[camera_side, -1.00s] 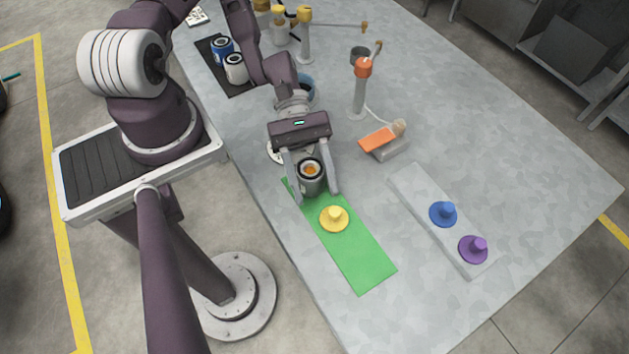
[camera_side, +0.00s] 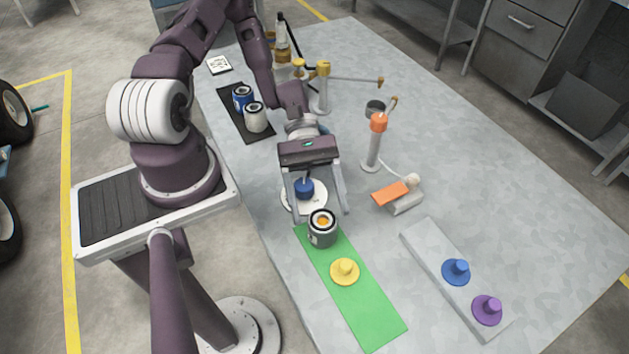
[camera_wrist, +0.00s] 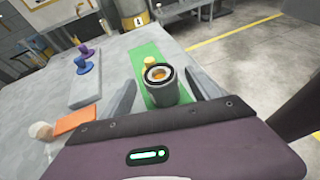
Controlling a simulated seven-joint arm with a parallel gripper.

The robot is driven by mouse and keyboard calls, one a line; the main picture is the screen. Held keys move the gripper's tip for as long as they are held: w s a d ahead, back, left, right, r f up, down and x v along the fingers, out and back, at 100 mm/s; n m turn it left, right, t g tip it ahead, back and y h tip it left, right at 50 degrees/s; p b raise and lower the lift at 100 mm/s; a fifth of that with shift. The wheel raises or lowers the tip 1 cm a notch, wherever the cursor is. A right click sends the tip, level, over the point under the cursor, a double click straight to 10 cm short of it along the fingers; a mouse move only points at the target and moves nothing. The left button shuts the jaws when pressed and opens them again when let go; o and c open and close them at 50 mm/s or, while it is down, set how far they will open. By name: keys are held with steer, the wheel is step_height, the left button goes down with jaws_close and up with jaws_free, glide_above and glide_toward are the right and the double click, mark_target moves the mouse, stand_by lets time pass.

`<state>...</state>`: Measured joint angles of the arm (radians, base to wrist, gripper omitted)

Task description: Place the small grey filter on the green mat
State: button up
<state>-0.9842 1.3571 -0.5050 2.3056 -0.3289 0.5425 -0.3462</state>
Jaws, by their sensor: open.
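The small grey filter (camera_side: 322,229) stands upright on the far end of the green mat (camera_side: 372,317), with an orange centre in its top. A yellow knobbed disc (camera_side: 345,271) lies on the mat beside it. My gripper (camera_side: 320,216) is open, with its fingers behind the filter and apart from it in the side view. In the wrist view the filter (camera_wrist: 159,84) shows beyond and between the two open fingers (camera_wrist: 165,98), and the green mat (camera_wrist: 148,58) runs away behind it.
A white round plate with a blue piece (camera_side: 304,189) is under my gripper. A grey slab (camera_side: 430,245) holds blue (camera_side: 456,271) and purple (camera_side: 487,309) knobbed discs. An orange-topped block (camera_side: 392,193) and an orange-headed post (camera_side: 374,150) stand right. White and blue filters (camera_side: 256,118) stand on a black mat (camera_side: 229,98).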

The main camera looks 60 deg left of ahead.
steer(key=v, duration=0.5)
steer(key=shift+a, duration=0.15)
steer(key=shift+w+a+r, duration=0.1)
steer(key=shift+a+r, duration=0.1)
steer(key=shift+a, duration=0.1)
steer(key=shift+a+r+m+y, duration=0.25)
steer(key=shift+m+y, duration=0.05)
steer(key=s+r+m+t+y, duration=0.3)
steer(key=r+m+y, duration=0.3)
steer(key=r, duration=0.6)
steer(key=s+r+m+t+y, duration=0.4)
steer(key=r+m+t+y, duration=0.2)
steer(key=r, duration=0.5)
steer(key=shift+d+r+m, duration=0.4)
steer(key=shift+m, duration=0.8)
